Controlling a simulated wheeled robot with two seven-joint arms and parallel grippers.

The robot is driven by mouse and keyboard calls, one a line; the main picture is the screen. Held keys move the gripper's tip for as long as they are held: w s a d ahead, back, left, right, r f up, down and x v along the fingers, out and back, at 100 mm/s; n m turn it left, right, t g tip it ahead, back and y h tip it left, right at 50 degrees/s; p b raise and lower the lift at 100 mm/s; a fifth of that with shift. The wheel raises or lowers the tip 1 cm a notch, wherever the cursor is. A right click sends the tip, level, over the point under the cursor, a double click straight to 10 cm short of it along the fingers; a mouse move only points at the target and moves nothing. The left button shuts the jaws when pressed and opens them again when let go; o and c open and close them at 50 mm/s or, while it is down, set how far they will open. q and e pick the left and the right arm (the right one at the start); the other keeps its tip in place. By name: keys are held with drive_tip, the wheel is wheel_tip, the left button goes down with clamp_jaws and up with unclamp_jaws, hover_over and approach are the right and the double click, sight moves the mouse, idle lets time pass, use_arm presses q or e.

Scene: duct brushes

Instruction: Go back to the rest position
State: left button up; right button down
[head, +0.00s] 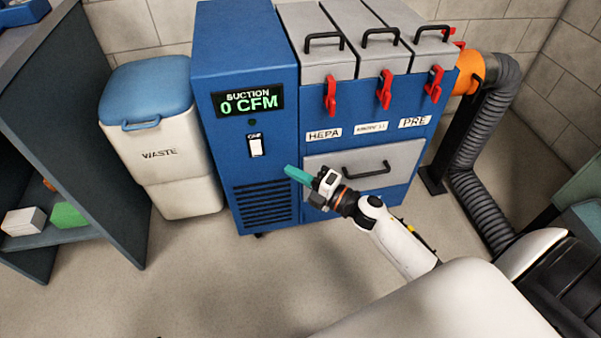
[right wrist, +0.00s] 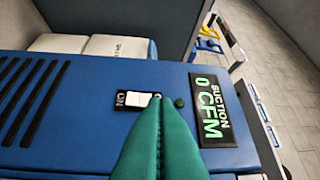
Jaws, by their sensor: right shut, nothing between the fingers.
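My right gripper (head: 290,171) has teal fingers that are closed together with nothing between them. It is in front of the blue suction machine (head: 247,55), below and right of the white rocker switch (head: 255,145). In the right wrist view the closed fingertips (right wrist: 164,101) overlap the view just beside the switch (right wrist: 136,98); I cannot tell whether they touch the panel. The green display (head: 248,103) reads "SUCTION 0 CFM", and it also shows in the right wrist view (right wrist: 211,110). My left gripper is not in view.
A white waste bin (head: 165,165) with a blue lid stands left of the machine. A dark shelf (head: 75,120) is at far left. Grey filter lids with red latches (head: 385,90) and a ribbed duct (head: 475,150) are on the right. The floor in front is clear.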

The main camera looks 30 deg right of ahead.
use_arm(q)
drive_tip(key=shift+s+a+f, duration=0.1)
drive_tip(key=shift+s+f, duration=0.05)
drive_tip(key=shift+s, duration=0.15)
use_arm(e)
drive_tip(key=shift+s+d, duration=0.3)
drive_tip(key=shift+s, duration=0.25)
